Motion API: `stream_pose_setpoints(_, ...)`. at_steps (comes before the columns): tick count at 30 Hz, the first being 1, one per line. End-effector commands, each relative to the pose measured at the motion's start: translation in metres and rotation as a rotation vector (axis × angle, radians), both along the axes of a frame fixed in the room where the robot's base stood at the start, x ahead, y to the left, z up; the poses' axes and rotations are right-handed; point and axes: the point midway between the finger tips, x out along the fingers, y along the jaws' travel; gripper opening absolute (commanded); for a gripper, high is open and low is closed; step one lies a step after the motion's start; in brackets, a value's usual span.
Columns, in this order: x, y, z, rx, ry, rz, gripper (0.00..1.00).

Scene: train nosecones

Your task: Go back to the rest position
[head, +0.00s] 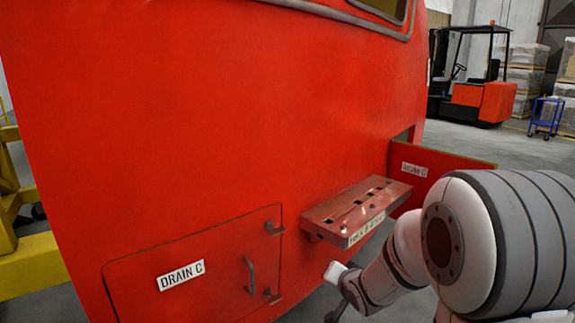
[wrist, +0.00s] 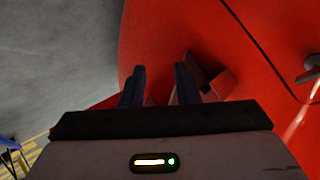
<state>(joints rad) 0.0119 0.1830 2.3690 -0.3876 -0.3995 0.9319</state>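My gripper (wrist: 160,78) shows in the wrist view with its two dark fingers apart and nothing clearly held between them. Red surface lies behind the fingers, with a red-brown part just beyond the right finger; I cannot tell whether they touch. In the head view my white and grey arm comes in from the right, bent down below the red step box (head: 362,208). The gripper's fingers are not clear there. The red nosecone (head: 220,110) fills most of the head view and also shows in the wrist view (wrist: 270,60).
The hatch labelled DRAIN C (head: 215,268) looks shut, with a handle (head: 249,275). A labelled red flap (head: 440,170) stands out at the right of the step box. A yellow frame (head: 30,262) stands at left. A forklift (head: 480,95) and blue trolley (head: 546,115) are far back.

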Motion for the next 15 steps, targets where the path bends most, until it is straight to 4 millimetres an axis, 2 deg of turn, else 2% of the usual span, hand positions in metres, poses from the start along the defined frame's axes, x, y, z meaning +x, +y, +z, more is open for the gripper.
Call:
stream_pose_setpoints(1,-0.015,-0.009,0.033,-0.069,0.036,-0.004,0.28)
stream_pose_setpoints(3,-0.039,-0.020,0.056,-0.165,0.110,0.002,0.28)
stream_pose_setpoints(5,-0.063,-0.028,0.075,-0.238,0.180,0.017,0.28)
stream_pose_setpoints(9,-0.126,-0.037,0.117,-0.355,0.353,0.091,0.28)
stream_pose_setpoints(15,-0.215,-0.035,0.162,-0.435,0.564,0.267,0.28)
